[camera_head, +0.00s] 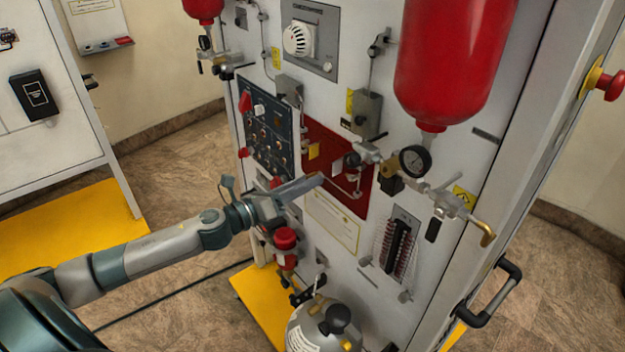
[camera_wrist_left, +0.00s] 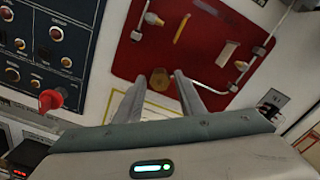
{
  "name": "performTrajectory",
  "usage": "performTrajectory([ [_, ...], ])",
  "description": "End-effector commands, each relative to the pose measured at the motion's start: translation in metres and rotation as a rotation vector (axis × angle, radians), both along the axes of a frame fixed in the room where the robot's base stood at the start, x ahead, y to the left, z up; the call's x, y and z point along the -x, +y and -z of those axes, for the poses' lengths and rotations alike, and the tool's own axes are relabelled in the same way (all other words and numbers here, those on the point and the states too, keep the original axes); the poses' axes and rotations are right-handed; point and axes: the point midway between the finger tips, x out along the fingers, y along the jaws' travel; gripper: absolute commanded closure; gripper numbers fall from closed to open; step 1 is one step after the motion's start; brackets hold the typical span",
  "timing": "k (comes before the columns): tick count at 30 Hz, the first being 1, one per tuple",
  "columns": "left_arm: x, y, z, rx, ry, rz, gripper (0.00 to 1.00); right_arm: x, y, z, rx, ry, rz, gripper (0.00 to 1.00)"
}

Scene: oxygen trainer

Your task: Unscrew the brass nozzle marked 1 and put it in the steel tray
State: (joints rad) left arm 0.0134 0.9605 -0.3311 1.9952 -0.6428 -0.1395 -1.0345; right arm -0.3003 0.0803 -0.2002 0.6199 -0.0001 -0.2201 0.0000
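My left gripper (camera_head: 312,183) is in front of the trainer's front face, at the lower left part of the red panel (camera_head: 322,136). In the left wrist view its two fingers (camera_wrist_left: 157,82) are apart with nothing held between them. A small round brass-coloured piece (camera_wrist_left: 160,77) shows on the red panel (camera_wrist_left: 205,75), between the fingertips in the picture; how far away it is I cannot tell. It may be a brass nozzle, but no number is readable. I cannot make out a steel tray in either view. My right gripper is not in view.
A dark switch panel (camera_head: 268,136) is left of the red panel. A pressure gauge (camera_head: 415,161) and valves stick out on the right. A red cylinder (camera_head: 455,60) hangs above. A grey cylinder (camera_head: 325,325) stands below, near a red-capped valve (camera_head: 286,240).

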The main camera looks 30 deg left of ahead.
Motion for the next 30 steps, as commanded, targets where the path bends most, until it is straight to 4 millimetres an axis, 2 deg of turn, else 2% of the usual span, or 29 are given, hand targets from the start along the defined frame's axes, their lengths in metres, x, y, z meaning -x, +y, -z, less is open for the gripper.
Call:
performTrajectory([
  [7,0.0,0.0,0.0,0.0,0.0,0.0,0.64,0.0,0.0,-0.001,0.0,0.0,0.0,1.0],
  [8,0.0,0.0,0.0,0.0,0.0,0.0,0.69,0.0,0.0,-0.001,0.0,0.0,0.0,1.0],
  [11,0.0,0.0,0.0,0.0,0.0,0.0,0.93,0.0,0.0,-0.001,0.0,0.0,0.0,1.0],
  [12,0.0,0.0,0.0,0.0,0.0,0.0,0.95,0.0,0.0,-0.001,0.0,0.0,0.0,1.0],
  [17,0.0,0.0,-0.001,0.03,0.012,0.0,0.95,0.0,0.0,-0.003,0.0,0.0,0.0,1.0],
  [24,0.0,0.0,-0.002,0.261,0.109,-0.001,0.95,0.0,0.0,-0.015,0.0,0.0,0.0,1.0],
  [30,0.0,0.0,0.0,0.279,0.115,-0.001,0.95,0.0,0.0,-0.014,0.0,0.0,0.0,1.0],
])
